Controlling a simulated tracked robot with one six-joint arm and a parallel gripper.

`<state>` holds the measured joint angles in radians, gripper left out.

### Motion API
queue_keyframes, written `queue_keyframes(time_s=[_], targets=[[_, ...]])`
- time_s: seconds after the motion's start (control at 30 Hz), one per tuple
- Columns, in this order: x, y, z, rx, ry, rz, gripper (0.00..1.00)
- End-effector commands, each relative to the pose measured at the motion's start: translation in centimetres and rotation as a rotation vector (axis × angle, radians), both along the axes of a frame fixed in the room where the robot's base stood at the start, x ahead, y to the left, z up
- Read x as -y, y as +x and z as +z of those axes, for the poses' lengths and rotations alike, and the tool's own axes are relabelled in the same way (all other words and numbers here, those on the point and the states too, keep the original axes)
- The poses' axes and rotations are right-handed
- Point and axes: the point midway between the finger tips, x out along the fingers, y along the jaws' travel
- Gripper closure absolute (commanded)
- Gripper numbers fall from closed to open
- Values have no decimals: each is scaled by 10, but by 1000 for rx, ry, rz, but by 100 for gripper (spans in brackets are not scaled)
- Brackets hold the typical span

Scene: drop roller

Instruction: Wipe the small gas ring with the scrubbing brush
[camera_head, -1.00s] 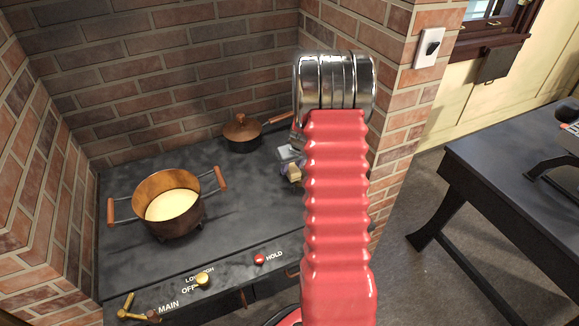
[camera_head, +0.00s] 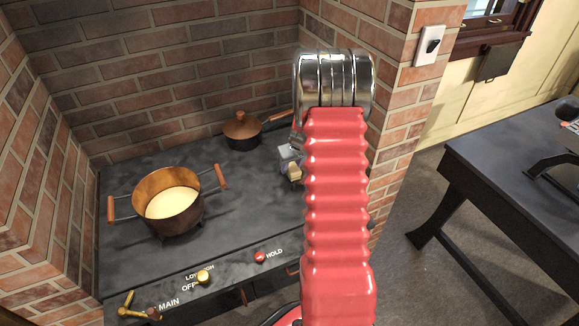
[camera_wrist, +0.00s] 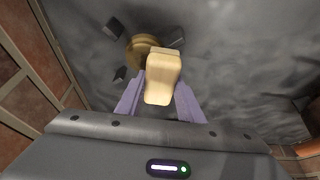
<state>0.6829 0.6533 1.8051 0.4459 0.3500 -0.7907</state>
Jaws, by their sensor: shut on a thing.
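My gripper (camera_wrist: 160,92) has pale purple fingers and is shut on the scrubbing brush (camera_wrist: 162,80), a pale wooden block. The small gas ring (camera_wrist: 136,53) is a round brass burner with dark supports around it, at the top of the wrist view. The brush overlaps its lower right part in that view; the bristles are hidden, and I cannot tell whether they touch the ring. In the head view my gripper (camera_head: 289,162) and the brush (camera_head: 295,173) show just left of my red arm, over the right part of the stove. The ring is hidden there.
The black stove top (camera_head: 235,215) has a copper pot (camera_head: 168,205) of pale yellow contents at left and a lidded copper pan (camera_head: 242,132) at the back. Brick walls (camera_head: 180,75) stand around it. A red HOLD knob (camera_head: 260,256) is at the front. A dark table (camera_head: 510,165) stands right.

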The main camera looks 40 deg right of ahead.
Motion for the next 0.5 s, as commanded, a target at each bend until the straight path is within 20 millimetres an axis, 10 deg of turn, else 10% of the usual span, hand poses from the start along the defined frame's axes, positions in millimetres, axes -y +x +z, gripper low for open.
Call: queue_keyframes(time_s=[0.5], targets=[[26, -8, 2, 1, -1, -1, 84]])
